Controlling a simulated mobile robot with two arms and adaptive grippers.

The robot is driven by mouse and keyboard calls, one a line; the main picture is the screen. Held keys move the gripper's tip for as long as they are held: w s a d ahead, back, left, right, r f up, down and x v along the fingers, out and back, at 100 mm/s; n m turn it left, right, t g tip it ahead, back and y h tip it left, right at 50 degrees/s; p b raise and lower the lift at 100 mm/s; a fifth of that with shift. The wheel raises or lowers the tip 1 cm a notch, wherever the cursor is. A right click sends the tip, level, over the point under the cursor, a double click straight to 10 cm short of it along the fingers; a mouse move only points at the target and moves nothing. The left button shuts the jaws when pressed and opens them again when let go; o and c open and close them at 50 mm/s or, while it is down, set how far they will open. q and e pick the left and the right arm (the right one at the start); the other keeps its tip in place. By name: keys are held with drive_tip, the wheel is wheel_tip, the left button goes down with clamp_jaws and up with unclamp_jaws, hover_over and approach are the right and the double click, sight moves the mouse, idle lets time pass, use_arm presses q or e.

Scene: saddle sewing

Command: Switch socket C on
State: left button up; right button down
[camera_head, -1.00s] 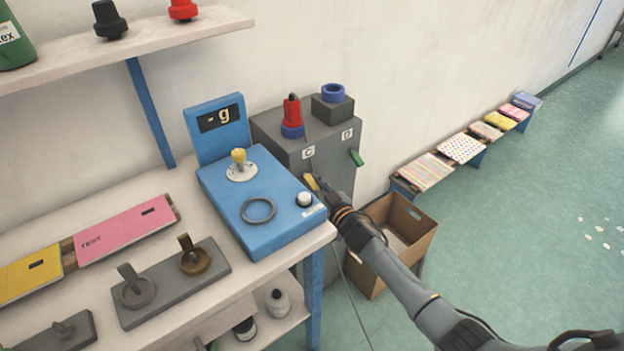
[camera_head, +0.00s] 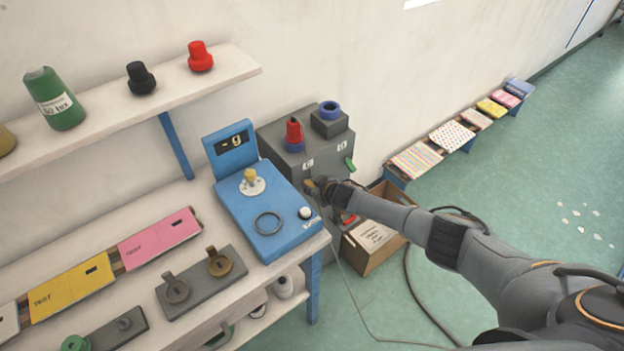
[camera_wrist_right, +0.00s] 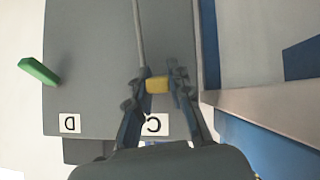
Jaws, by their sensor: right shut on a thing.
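The grey socket box (camera_head: 275,137) stands against the wall, just past the bench's right end, with labels C (camera_head: 308,164) and D (camera_head: 342,148) on its front. The labels appear upside down in the right wrist view, with C (camera_wrist_right: 155,125) close to my gripper. Socket C's yellow lever (camera_wrist_right: 158,86) is between the fingertips of my right gripper (camera_wrist_right: 160,84), which is shut on it. In the head view this gripper (camera_head: 316,187) is at the box front below label C and largely hides the lever. Socket D's green lever (camera_head: 350,164) sticks out to the side. My left gripper is not in view.
A blue scale (camera_head: 262,205) sits on the bench close left of my right gripper. A cardboard box (camera_head: 372,258) stands on the floor below my arm. A thin cable hangs by the socket box. Open green floor (camera_head: 500,190) lies to the right.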

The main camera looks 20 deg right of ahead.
drive_tip(key=shift+w+r+g+b, duration=0.3)
drive_tip(key=shift+g+b, duration=0.25)
drive_tip(key=shift+g, duration=0.25)
drive_tip(key=shift+r+g+h+b, duration=0.35)
drive_tip(key=shift+g+h+b, duration=0.15)
drive_tip(key=shift+g+b, duration=0.5)
drive_tip(key=c, duration=1.2)
unclamp_jaws()
drive_tip(key=v, duration=1.2)
